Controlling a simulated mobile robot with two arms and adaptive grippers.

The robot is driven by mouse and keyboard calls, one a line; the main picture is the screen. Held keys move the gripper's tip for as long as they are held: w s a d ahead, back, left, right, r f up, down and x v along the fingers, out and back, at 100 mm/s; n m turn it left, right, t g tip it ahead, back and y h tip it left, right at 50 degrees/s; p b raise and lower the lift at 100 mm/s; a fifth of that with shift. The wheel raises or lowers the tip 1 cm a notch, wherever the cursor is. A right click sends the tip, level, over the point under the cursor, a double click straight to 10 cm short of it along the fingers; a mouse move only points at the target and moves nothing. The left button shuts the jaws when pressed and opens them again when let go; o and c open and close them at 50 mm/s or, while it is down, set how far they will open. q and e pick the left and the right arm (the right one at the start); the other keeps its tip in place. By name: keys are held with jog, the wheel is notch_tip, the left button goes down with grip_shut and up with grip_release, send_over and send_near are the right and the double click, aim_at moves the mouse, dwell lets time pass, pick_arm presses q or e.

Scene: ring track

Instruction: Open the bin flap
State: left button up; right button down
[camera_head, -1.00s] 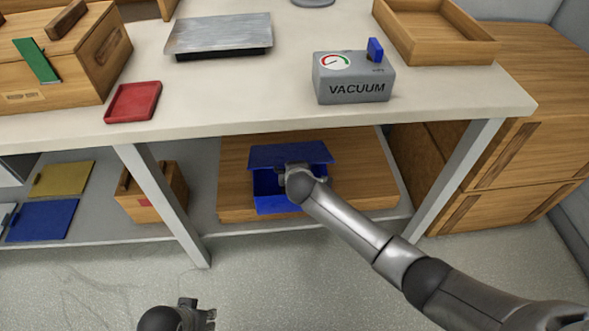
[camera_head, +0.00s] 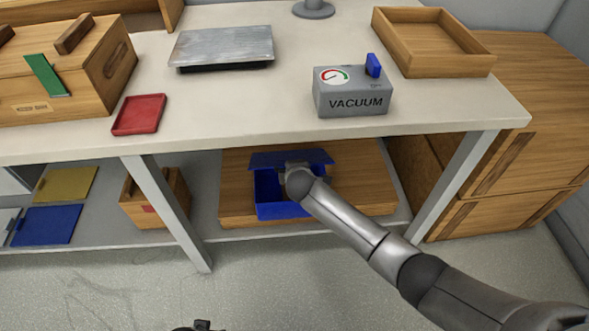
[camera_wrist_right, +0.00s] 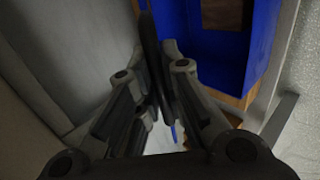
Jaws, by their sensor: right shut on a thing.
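The blue bin (camera_head: 268,207) stands on the wooden board on the lower shelf, with its dark interior partly showing. Its blue flap (camera_head: 262,160) is raised above the bin's opening and looks nearly flat. My right gripper (camera_head: 289,166) is shut on the flap, at the flap's front edge; my wrist hides part of the bin. In the right wrist view the gripper's fingers (camera_wrist_right: 165,85) close on a thin dark panel, with the blue bin wall (camera_wrist_right: 262,45) to the right. My left gripper (camera_head: 202,325) barely shows at the bottom edge; its fingers cannot be read.
The table (camera_head: 240,115) overhangs the shelf, with metal legs (camera_head: 168,215) either side of the bin. A small wooden box (camera_head: 150,200) stands left on the shelf. The vacuum unit (camera_head: 350,95) and red tray (camera_head: 138,114) are on top. Wooden crates (camera_head: 500,205) stand at right.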

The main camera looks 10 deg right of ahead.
jog(key=shift+a, duration=0.1)
dwell(0.4)
jog(key=c, duration=1.5)
grip_release()
jog(key=shift+r, duration=0.1)
jog(key=shift+v, duration=5.95)
